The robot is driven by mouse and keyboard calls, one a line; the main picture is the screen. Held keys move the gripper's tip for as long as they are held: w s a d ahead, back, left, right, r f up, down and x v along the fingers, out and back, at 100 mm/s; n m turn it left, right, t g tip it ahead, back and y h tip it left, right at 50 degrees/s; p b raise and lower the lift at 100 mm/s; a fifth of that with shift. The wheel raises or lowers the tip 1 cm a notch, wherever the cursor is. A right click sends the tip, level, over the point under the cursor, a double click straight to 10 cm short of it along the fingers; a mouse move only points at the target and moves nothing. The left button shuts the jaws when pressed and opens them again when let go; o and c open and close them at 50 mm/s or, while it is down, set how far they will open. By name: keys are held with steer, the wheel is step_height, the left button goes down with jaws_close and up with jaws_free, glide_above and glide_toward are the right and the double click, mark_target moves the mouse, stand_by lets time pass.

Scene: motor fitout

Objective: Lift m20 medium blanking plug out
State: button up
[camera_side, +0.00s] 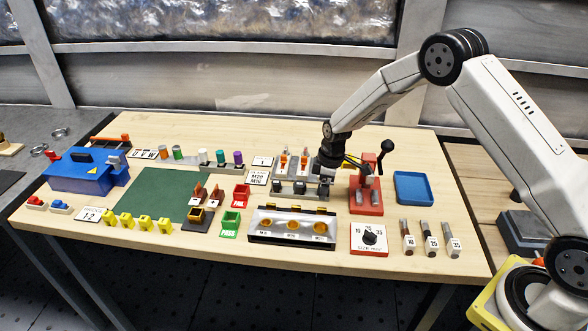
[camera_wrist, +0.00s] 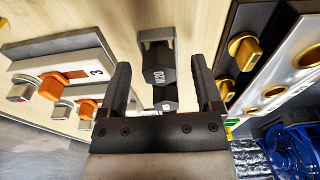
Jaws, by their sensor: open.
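My gripper (camera_side: 327,172) is over the right end of a low grey rack (camera_side: 300,196) of black plugs in the side view. In the wrist view my gripper (camera_wrist: 159,66) is open, one finger on each side of a black hexagonal plug marked M20 (camera_wrist: 158,77). A visible gap separates the plug from each finger. A second black plug (camera_wrist: 164,101) shows just below it in the picture, partly hidden by the gripper body. A grey holder piece (camera_wrist: 156,38) shows behind the M20 plug. In the side view my gripper hides part of the rack's right end.
A panel with brass plugs (camera_side: 293,224) lies in front of the rack. A red lever press (camera_side: 366,190) stands close to the right, with an empty blue tray (camera_side: 413,188) beyond. White units with orange switches (camera_wrist: 65,78) stand behind the rack. The green mat (camera_side: 148,195) has free room.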

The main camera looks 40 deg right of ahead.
jaws_close()
stand_by(0.3)
steer(key=shift+r, duration=0.1)
steer(key=shift+r, duration=1.6)
steer(key=s+r, duration=0.9)
steer(key=s, duration=0.5)
steer(key=shift+a+r, duration=0.3)
steer(key=shift+r, duration=0.05)
